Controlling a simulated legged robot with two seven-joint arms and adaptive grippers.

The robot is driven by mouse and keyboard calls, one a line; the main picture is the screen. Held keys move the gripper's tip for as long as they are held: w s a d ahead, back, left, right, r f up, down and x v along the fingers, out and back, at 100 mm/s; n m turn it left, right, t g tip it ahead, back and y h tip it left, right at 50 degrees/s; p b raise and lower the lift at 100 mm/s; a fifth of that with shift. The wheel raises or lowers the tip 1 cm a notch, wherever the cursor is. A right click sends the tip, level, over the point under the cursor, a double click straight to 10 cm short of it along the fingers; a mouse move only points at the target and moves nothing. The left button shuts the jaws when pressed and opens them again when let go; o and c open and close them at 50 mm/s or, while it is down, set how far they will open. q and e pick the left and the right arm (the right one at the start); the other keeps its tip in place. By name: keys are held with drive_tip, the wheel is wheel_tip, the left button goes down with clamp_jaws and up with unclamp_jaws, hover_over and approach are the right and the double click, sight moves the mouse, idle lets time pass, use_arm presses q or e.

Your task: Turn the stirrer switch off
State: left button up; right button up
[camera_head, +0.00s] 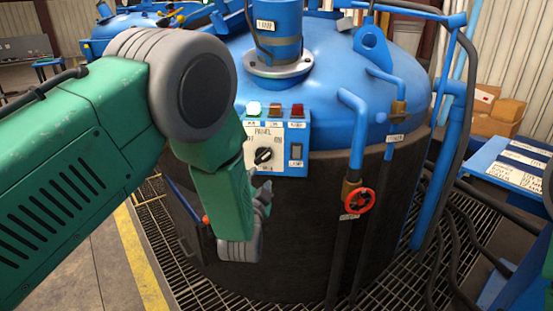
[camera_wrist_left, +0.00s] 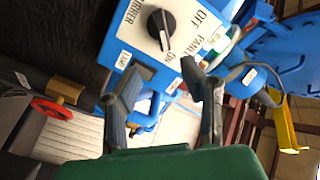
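The stirrer switch is a black rotary knob (camera_head: 263,155) on the white-faced control panel (camera_head: 290,162) of the blue tank. In the left wrist view the knob (camera_wrist_left: 161,28) stands near the top, with OFF printed to its upper right and ON below it. It appears turned toward ON. My left gripper (camera_wrist_left: 168,72) is open and empty, its two fingers apart below the knob in that view and not touching it. In the head view the left gripper (camera_head: 263,196) is partly hidden by my wrist, just below the panel. My right gripper is not in view.
Green (camera_head: 253,109), amber (camera_head: 275,109) and red (camera_head: 297,110) lamps top the panel; the green one looks brightest. Right of it are blue pipes and a red valve wheel (camera_head: 358,201). Metal grating surrounds the tank.

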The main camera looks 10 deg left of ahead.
sight(263, 159)
use_arm(q)
drive_tip(key=w+a, duration=0.1)
drive_tip(key=w, duration=0.3)
drive_tip(key=w+a+b, duration=0.1)
drive_tip(key=w, duration=0.3)
drive_tip(key=w+a, duration=0.1)
drive_tip(key=w, duration=0.3)
drive_tip(key=shift+a+f+b, duration=0.15)
drive_tip(key=shift+f+b, duration=0.15)
drive_tip(key=shift+b, duration=0.05)
drive_tip(key=shift+w+d+r, duration=0.1)
drive_tip(key=shift+w+d, duration=0.15)
drive_tip(key=shift+w+d+r, duration=0.1)
drive_tip(key=shift+w+d, duration=0.15)
drive_tip(key=shift+d, duration=0.05)
drive_tip(key=shift+a, duration=0.35)
drive_tip(key=shift+c, duration=1.2)
drive_tip(key=shift+a, duration=0.2)
clamp_jaws()
